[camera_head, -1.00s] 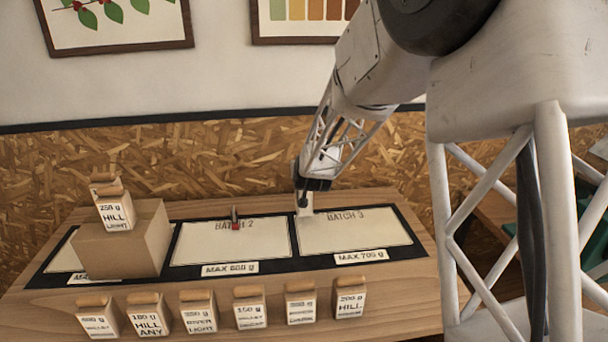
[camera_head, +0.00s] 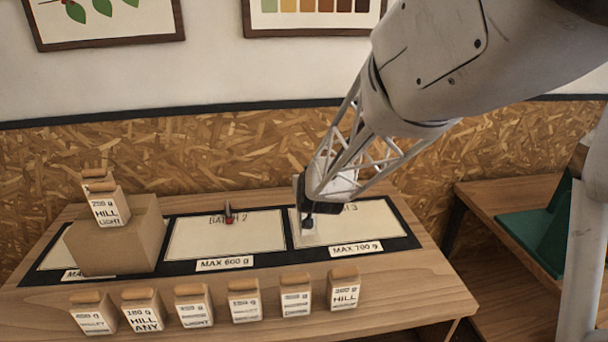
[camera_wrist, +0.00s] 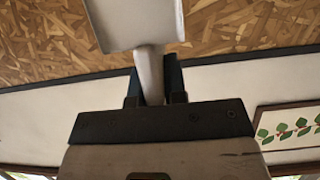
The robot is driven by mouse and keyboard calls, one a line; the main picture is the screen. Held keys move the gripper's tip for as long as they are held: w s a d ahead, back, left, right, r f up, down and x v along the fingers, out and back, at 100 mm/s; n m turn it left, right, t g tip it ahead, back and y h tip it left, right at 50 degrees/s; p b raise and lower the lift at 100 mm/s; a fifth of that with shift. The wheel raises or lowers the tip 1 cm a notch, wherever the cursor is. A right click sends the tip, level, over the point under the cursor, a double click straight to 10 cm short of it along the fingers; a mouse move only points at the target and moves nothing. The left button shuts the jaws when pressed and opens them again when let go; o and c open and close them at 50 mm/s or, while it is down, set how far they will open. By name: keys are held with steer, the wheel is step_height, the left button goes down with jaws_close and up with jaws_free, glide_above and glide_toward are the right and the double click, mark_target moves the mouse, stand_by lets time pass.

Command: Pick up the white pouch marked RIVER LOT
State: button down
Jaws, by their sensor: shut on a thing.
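Several pale pouches with tan tops stand in a row along the table's front. I can read no label as RIVER LOT; the third from the left (camera_head: 193,313) seems to read RIVER LIGHT, and some others are too blurred to read. My gripper (camera_head: 308,221) is over the BATCH 3 panel, behind the row and apart from it. In the wrist view my gripper (camera_wrist: 151,88) is shut on the handle of a pale grey scoop-like tool (camera_wrist: 135,25) with a flat, raised-edge pan. In the head view the tool is mostly hidden by my gripper.
A cardboard box (camera_head: 118,248) stands at the left with a HILL LIGHT pouch (camera_head: 108,210) on it and another behind that. A lower wooden surface with a green object (camera_head: 535,235) is at the right.

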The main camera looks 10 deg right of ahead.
steer(key=shift+s+d+r, duration=0.1)
steer(key=shift+s+r, duration=0.05)
steer(key=shift+s, duration=0.8)
